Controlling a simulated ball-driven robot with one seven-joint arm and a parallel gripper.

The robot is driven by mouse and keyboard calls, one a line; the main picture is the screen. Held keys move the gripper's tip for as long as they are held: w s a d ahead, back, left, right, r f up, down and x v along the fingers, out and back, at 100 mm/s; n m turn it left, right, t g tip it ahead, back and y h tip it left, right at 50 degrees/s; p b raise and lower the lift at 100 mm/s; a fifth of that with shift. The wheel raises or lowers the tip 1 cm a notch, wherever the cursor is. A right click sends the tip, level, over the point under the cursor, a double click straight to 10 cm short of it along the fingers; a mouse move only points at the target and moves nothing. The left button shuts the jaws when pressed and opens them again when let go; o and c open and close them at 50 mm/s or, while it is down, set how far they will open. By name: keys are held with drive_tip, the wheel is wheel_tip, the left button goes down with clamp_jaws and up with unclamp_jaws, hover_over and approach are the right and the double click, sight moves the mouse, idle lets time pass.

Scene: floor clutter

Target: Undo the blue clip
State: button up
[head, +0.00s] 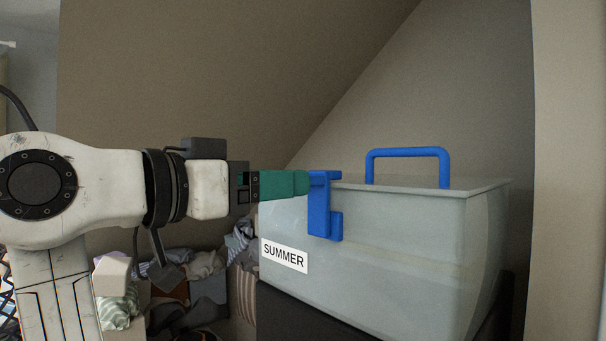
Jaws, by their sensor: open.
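The blue clip (319,216) hangs over the left upper edge of a translucent grey box (390,252) and runs down its side wall. A white label reading SUMMER (284,256) is on the box below and left of the clip. My gripper (305,182), with green fingers, reaches in from the left at the height of the clip's top. Its fingertips are at the clip's upper left edge; I cannot tell whether they touch it. The jaws are open, though the gap between the fingers is hidden from this side. A blue handle (408,154) stands on the lid.
The box rests on a dark support (300,318). Clothes (205,280) and other clutter lie to the left, below my arm. A sloped wall rises behind, and a pale upright (568,170) stands close on the right. The space above the lid is clear.

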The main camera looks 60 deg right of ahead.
sight(316, 204)
drive_tip(key=shift+p+x, duration=0.5)
drive_tip(key=shift+x, duration=2.3)
drive_tip(key=shift+f, duration=0.1)
clamp_jaws()
